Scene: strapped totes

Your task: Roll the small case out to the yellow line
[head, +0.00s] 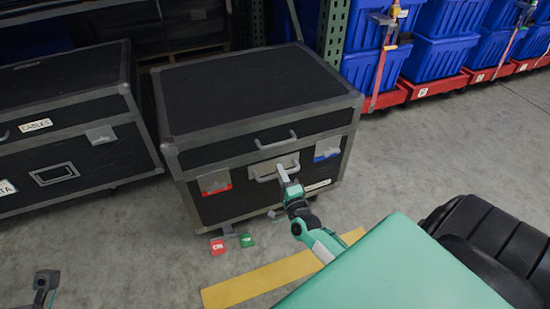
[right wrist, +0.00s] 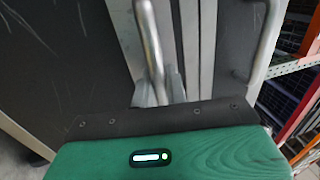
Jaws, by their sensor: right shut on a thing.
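The small case (head: 250,95) is black with grey metal edges and stands in the middle of the head view. Its front has a lid handle (head: 277,140) and a lower handle (head: 262,178). My right gripper (head: 283,174) is shut on the lower handle, whose metal bar also shows in the right wrist view (right wrist: 149,35). The yellow line (head: 245,286) lies on the floor in front of the case, with bare floor between, and my right arm covers part of it. A part of my left gripper (head: 45,283) shows at the lower left, away from the case; its jaws are unclear.
A larger black case (head: 70,120) labelled CABLES stands close on the left. A red pedal (head: 217,247) and a green pedal (head: 247,240) stick out under the small case. A green rack post (head: 332,30) and blue totes (head: 432,58) on red dollies stand behind, right.

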